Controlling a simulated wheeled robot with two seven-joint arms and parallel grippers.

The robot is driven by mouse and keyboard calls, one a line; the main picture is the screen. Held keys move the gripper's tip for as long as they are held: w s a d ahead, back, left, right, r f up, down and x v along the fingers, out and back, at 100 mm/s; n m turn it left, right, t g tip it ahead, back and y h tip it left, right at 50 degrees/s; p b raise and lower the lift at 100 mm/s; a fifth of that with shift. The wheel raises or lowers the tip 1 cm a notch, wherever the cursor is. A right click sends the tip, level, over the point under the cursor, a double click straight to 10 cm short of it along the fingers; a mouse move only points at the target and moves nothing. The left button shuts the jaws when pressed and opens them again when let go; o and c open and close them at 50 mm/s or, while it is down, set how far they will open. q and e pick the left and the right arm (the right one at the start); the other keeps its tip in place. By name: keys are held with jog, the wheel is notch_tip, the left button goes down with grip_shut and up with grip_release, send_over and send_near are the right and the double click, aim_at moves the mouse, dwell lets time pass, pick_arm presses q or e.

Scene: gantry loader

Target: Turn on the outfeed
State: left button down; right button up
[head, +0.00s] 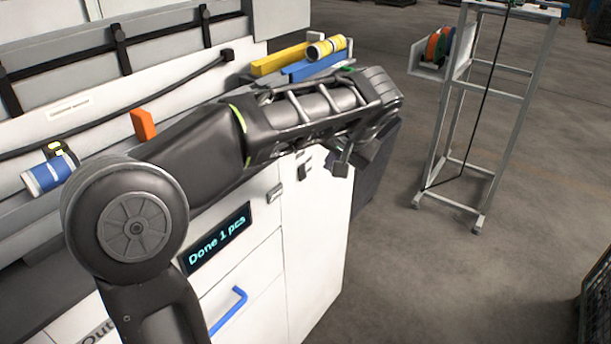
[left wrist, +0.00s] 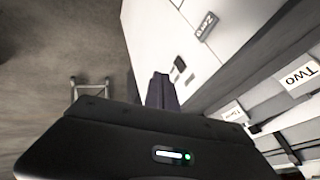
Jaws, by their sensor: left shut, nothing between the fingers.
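The white machine cabinet (head: 315,240) fills the left of the head view. Its dark display (head: 217,238) reads "Done 1 pcs". Contact is unclear.
A blue handle (head: 228,311) is on the cabinet front. Yellow (head: 278,60) and blue (head: 318,66) bars, a yellow roll (head: 327,47), an orange block (head: 143,124) and a blue roll (head: 46,175) lie on top. A metal stand (head: 485,110) stands right; the floor between is clear.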

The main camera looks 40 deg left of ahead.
aim_at(302, 172)
pick_arm(q)
jog(key=w+a+f, duration=0.1)
jog(key=a+f, duration=0.1)
jog(key=f, duration=0.1)
jog(key=w+a+f+p, duration=0.1)
jog(key=a+f, duration=0.1)
jog(key=a, duration=0.1)
jog(key=w+a+f, duration=0.1)
jog(key=a+f, duration=0.2)
jog(key=shift+w+a+f+p, duration=0.1)
jog(key=shift+w+f+p, duration=0.2)
jog(key=shift+p, duration=0.1)
